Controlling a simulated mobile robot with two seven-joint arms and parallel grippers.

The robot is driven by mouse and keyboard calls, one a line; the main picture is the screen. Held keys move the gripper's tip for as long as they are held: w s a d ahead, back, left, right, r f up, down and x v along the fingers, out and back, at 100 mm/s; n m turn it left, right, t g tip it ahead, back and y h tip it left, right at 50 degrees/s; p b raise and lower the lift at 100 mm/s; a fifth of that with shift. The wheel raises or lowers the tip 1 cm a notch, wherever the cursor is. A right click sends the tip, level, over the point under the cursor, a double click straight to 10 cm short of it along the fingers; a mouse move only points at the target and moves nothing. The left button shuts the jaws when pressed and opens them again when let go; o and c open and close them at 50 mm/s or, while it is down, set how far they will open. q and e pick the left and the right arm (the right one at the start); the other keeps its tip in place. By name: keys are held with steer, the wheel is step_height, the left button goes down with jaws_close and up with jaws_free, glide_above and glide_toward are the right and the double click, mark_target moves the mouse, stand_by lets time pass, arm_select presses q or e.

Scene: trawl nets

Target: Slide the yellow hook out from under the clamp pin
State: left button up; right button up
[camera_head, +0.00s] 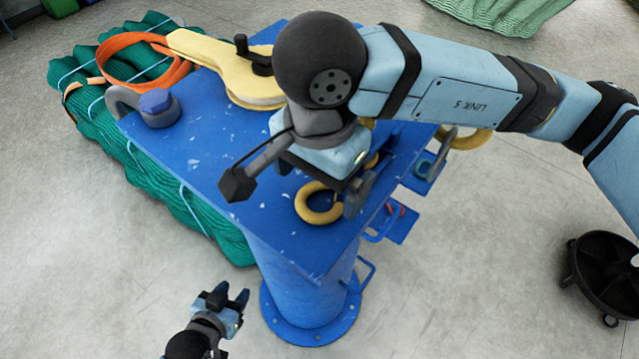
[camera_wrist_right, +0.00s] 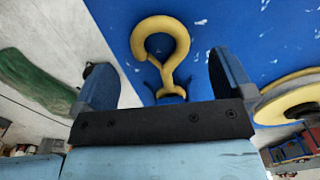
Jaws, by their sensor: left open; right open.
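The yellow hook (camera_head: 318,203) lies on the blue tabletop near its right edge. The right wrist view shows its curved end and narrow neck (camera_wrist_right: 161,42). The clamp pin cannot be made out clearly; a small blue part (camera_wrist_right: 170,89) sits at the hook's shank end, partly hidden by my gripper body. My right gripper (camera_wrist_right: 162,70) is open above the table, with its two fingers on either side of the shank and apart from it. It hides part of the hook in the head view. My left gripper (camera_head: 226,294) is open and empty, low in front of the table.
An orange strap (camera_head: 125,45) lies on green nets (camera_head: 75,72). Brackets stick out from the table's right edge. A black wheeled base (camera_head: 605,268) stands right.

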mark_target(320, 206)
arm_select(q)
steer(key=shift+r, duration=0.35)
arm_select(e)
steer(key=shift+f, duration=1.75)
steer(key=shift+c, duration=0.4)
